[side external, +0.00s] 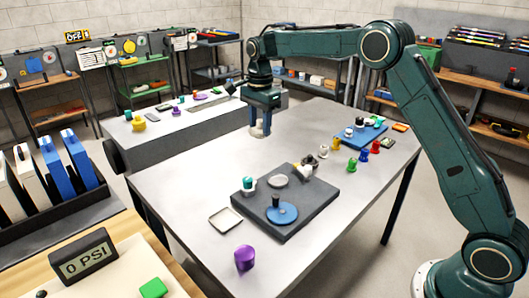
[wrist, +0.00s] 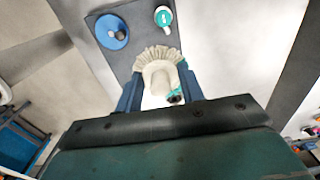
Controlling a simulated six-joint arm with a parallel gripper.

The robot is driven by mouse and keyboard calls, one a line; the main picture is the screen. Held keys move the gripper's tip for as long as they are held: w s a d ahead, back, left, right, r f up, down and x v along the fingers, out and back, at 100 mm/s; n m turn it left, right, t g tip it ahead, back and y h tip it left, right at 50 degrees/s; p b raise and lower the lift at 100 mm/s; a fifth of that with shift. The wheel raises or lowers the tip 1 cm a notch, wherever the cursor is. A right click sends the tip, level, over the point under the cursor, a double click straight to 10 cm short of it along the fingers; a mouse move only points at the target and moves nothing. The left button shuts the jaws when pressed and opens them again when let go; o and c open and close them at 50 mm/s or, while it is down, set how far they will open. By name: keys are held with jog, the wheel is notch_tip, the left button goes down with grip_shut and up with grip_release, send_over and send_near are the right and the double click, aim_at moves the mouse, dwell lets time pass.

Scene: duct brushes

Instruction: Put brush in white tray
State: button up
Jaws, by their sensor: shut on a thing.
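My gripper (side external: 260,130) is above the far part of the grey table, with its blue fingers pointing down. In the wrist view my gripper (wrist: 158,85) is shut on a brush (wrist: 157,73) with a pale round body and a fan of cream bristles. In the side view the brush is mostly hidden by the fingers. A small square off-white tray (side external: 225,219) with a dark edge lies on the near part of the table, left of the dark board. It looks empty, and my gripper is well apart from it. I cannot make the tray out in the wrist view.
A dark board (side external: 308,212) carries a blue disc (side external: 282,215), a pale round dish (side external: 278,181) and a teal-and-white piece (side external: 249,185). A purple cylinder (side external: 244,259) stands at the near edge. Several small coloured pieces and a blue plate (side external: 362,137) are at the right. The table's left side is clear.

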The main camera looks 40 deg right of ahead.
jog(key=m, duration=0.2)
send_over(225, 220)
notch_tip(225, 220, down, 2)
notch_tip(225, 220, down, 16)
dwell(0.4)
jog(key=shift+f, duration=0.15)
jog(key=shift+f, duration=2)
jog(key=shift+f, duration=0.1)
jog(key=o, duration=1.1)
jog(key=shift+c, duration=0.2)
